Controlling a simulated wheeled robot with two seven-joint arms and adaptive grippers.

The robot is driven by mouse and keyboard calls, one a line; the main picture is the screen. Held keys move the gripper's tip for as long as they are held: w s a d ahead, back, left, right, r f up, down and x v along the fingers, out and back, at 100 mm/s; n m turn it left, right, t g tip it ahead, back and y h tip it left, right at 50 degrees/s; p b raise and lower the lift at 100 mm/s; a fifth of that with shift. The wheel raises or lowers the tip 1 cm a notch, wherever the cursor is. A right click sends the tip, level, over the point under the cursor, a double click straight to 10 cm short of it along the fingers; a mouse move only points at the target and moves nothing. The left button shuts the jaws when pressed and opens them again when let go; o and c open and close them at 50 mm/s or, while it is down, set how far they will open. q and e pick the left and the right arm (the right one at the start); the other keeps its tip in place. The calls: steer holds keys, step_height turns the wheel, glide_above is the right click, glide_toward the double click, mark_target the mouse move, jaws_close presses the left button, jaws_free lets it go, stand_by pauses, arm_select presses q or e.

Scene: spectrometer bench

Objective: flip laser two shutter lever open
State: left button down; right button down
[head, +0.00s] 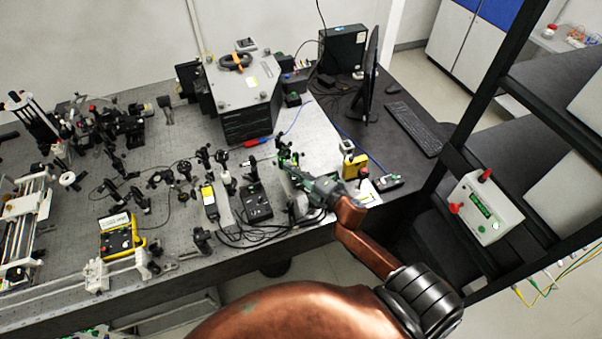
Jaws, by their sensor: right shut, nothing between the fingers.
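My right gripper (291,168) is over the right part of the optical bench, shut and empty. Its arm reaches in from the lower right. The fingertips are small and dark, close to small green and black parts (283,148) on the bench; I cannot tell whether they touch. A slim grey module with a yellow label (209,198) and a black control box with knobs (256,204) stand left of the gripper. I cannot make out which part is laser two or its shutter lever; the gripper may hide some of it. My left gripper is not in view.
The optical bench (320,132) is crowded with optic mounts on the left. A large grey instrument (243,90) stands at the back. A yellow box (354,167) is right of the gripper. A monitor (371,75), keyboard (413,129) and rack with a control box (483,207) are at right.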

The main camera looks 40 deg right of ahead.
mark_target(294, 160)
steer(key=x, duration=0.3)
steer(key=shift+w+p, duration=0.25)
steer(key=shift+p, duration=0.05)
steer(key=d, duration=0.2)
steer(key=shift+s+d+f, duration=0.1)
steer(key=shift+s+d, duration=0.2)
steer(key=shift+d, duration=0.05)
steer(key=shift+s+d+f+p, duration=0.1)
steer(key=shift+d+p, duration=0.25)
steer(key=shift+d, duration=0.25)
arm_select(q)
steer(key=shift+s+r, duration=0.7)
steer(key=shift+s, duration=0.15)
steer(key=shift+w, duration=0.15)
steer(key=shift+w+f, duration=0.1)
